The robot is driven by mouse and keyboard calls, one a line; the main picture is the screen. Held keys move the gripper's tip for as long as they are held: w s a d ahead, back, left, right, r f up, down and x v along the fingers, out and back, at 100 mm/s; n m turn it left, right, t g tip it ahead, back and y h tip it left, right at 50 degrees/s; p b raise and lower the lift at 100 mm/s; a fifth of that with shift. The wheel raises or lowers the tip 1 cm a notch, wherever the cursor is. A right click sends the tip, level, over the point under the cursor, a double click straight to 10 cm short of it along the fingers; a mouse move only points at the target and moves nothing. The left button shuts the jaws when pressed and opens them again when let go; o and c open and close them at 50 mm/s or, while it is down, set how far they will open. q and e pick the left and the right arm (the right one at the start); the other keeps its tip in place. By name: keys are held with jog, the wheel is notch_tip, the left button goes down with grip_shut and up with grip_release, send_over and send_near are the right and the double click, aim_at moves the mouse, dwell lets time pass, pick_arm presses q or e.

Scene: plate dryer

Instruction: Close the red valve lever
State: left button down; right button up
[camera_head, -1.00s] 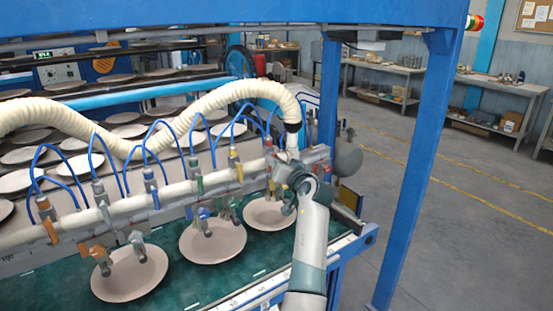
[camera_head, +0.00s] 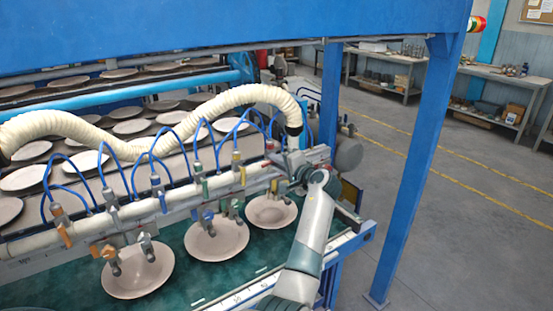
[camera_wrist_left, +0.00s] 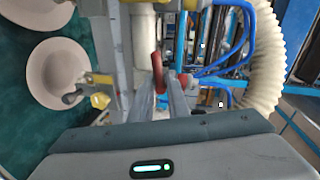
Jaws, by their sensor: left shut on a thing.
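The red valve lever (camera_wrist_left: 157,66) shows in the left wrist view as a narrow red piece at the tips of my left gripper (camera_wrist_left: 162,88). The two grey fingers are shut on it, beside a pale pipe. In the head view my left gripper (camera_head: 297,172) is at the right end of the pipe manifold (camera_head: 160,207), where the wrist hides the red lever. Other valves with yellow, green, blue and orange levers sit along the manifold to the left. My right gripper is in neither view.
Plates (camera_head: 216,240) lie on the green belt (camera_head: 185,285) below the manifold. A cream corrugated hose (camera_head: 235,97) and thin blue tubes arch above it. A blue post (camera_head: 412,170) stands to the right, with open floor (camera_head: 480,220) beyond.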

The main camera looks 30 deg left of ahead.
pick_arm(q)
jog(key=shift+r+m+p, duration=0.15)
jog(key=shift+m+p, duration=0.3)
jog(key=shift+m, duration=0.45)
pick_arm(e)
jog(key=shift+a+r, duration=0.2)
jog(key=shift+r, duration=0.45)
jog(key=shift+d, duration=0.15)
pick_arm(q)
jog(key=c, duration=1.8)
grip_release()
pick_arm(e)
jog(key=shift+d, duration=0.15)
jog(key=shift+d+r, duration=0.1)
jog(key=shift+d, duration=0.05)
